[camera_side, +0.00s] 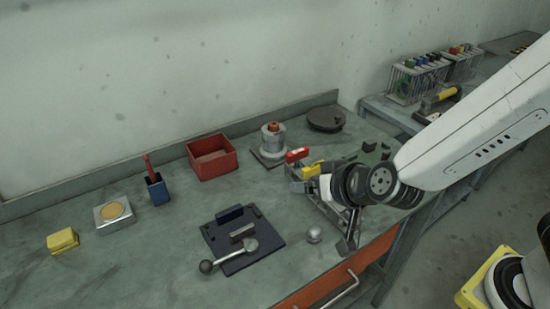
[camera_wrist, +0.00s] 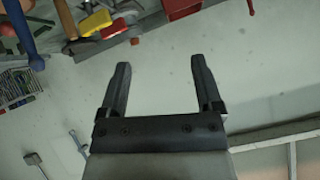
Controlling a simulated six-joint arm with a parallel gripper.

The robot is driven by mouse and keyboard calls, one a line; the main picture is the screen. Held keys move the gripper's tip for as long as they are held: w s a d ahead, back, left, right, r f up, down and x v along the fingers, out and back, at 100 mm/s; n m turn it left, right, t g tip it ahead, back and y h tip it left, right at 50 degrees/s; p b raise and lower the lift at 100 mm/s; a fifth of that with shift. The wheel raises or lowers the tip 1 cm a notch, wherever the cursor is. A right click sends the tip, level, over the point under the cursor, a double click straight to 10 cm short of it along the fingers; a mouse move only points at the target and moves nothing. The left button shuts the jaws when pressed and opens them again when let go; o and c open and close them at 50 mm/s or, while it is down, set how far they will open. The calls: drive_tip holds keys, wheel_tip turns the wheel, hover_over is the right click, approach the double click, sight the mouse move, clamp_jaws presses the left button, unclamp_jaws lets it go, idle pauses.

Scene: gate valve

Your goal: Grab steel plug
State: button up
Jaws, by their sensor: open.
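I cannot tell for sure which thing is the steel plug. A small rounded silvery piece (camera_side: 313,235) stands on the bench near its front edge, right of the dark plate, and may be it. In the wrist view, my gripper (camera_wrist: 160,62) has its two dark fingers wide apart with nothing between them. That view faces mostly pale wall, and the silvery piece is not recognisable there. In the side view my wrist hangs above the right part of the bench, up and right of the silvery piece and apart from it.
A tool rack (camera_side: 328,207) with red and yellow handles stands under my wrist. A dark plate (camera_side: 222,243) with a ball-ended lever (camera_side: 230,257) lies left of the silvery piece. A red bin (camera_side: 212,158) and grey cylinder (camera_side: 273,142) stand behind.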

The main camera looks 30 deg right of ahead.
sight(316, 230)
drive_tip(key=shift+s+f+m+h, duration=0.5)
drive_tip(key=shift+s+m+h, duration=0.4)
drive_tip(key=shift+s+h, duration=1.9)
drive_tip(key=shift+t, duration=0.4)
drive_tip(key=f, duration=1.2)
drive_tip(key=shift+w+d, duration=0.1)
drive_tip(key=shift+d, duration=0.25)
drive_tip(key=shift+f, duration=0.1)
drive_tip(key=shift+x, duration=1.3)
drive_tip(key=shift+x, duration=2.6)
drive_tip(key=shift+a, duration=0.1)
